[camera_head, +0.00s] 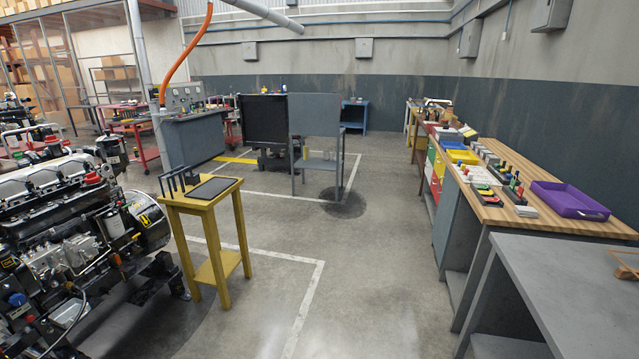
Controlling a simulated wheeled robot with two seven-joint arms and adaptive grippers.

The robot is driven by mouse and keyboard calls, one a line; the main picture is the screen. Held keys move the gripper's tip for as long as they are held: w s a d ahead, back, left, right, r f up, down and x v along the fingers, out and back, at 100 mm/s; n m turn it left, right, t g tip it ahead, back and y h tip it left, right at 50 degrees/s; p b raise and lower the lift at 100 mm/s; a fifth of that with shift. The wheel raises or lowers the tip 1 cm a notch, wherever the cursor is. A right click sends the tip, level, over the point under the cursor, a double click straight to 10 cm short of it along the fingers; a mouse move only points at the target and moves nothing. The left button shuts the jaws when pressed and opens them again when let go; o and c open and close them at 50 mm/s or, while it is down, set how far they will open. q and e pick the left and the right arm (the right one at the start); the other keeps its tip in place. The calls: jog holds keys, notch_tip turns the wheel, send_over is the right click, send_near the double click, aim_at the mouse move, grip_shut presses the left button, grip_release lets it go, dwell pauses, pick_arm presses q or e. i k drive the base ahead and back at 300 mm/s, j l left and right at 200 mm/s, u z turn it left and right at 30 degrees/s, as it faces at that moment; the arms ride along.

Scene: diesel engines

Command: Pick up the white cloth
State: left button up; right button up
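I cannot make out a white cloth for certain in the head view. A small pale item (472,174) lies on the wooden-topped workbench at the right, beside a yellow tray; it is too small to tell what it is. Neither of my grippers is in view.
A diesel engine (75,215) stands at the left. A yellow stand (212,196) with a dark tray is beside it. At the right are the wooden workbench (545,212) with a purple tray (570,200) and a grey table (580,285). The middle floor (375,270) is clear.

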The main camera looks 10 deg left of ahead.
aim_at(521, 210)
jog(key=i+l+u, duration=0.1)
jog(key=i+u, duration=0.15)
jog(key=i, duration=0.55)
jog(key=i+u, duration=0.65)
jog(key=i, duration=0.2)
jog(key=i+u, duration=1.25)
jog(key=i, duration=0.15)
jog(key=i+l+u, duration=0.35)
jog(key=i+j+z, duration=0.1)
jog(key=z, duration=1.6)
